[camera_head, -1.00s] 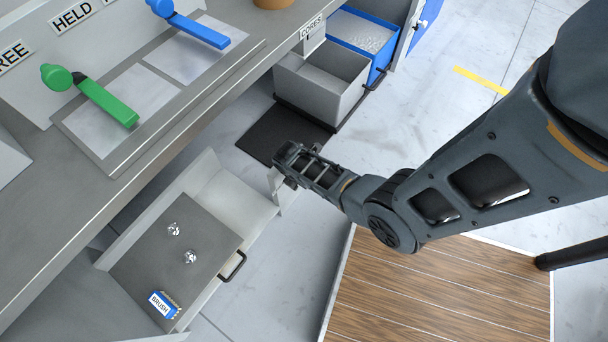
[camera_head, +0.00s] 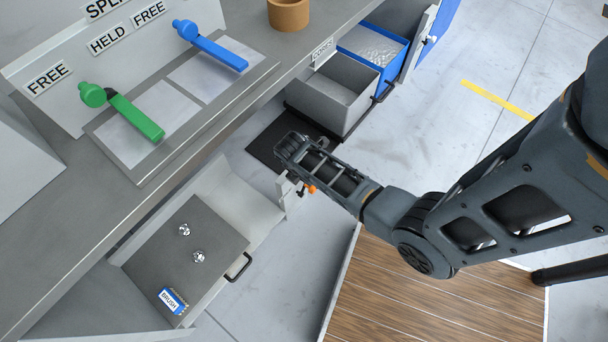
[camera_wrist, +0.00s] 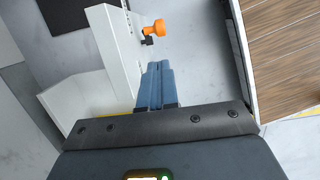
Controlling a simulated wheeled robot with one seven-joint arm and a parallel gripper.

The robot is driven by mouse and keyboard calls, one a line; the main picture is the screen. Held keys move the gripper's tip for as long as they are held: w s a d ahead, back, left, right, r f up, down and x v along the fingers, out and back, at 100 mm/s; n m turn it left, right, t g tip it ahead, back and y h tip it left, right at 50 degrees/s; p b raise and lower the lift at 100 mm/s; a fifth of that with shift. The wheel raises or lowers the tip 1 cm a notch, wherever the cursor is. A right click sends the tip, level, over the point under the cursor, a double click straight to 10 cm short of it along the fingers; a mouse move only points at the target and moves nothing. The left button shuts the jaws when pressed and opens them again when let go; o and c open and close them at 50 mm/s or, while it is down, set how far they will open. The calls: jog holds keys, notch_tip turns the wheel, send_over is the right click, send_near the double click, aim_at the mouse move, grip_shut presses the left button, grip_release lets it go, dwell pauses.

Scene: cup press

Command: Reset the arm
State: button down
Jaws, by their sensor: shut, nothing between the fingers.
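My gripper (camera_wrist: 156,84) is shut with nothing between its blue fingers, in the wrist view. In the head view my arm reaches in from the right. Its wrist end hangs over the floor beside the open drawer (camera_head: 262,208), and the fingertips are mostly hidden there. An orange knob (camera_head: 311,189) shows just below the wrist. In the wrist view the orange knob (camera_wrist: 154,29) is ahead of the fingers and apart from them, next to a white panel (camera_wrist: 113,60).
Green (camera_head: 135,117) and blue (camera_head: 218,54) levers stand on the counter. A grey bin (camera_head: 333,92) and a blue bin (camera_head: 372,58) are pulled out. A wooden platform (camera_head: 420,305) lies below my arm.

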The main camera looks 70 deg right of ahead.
dwell(0.3)
jog(key=s+a+r+m+t+p, duration=0.3)
jog(key=s+a+r+m+t, duration=0.45)
jog(key=r, duration=0.75)
jog(key=s+a+r+m+t+p, duration=0.1)
jog(key=s+a+r+m+t, duration=0.1)
jog(key=r, duration=0.9)
jog(key=s+a+r+m+t+y, duration=0.1)
jog(key=s+a+r+m+t, duration=0.2)
jog(key=a+r, duration=0.3)
jog(key=s+a+r+m+t+y+p, duration=0.1)
jog(key=s+a+r+m+t, duration=0.1)
jog(key=r, duration=1.3)
jog(key=shift+s+a+r+t+p, duration=0.35)
jog(key=shift+s+a+t, duration=0.2)
jog(key=shift+s+a, duration=0.45)
jog(key=shift+d, duration=0.15)
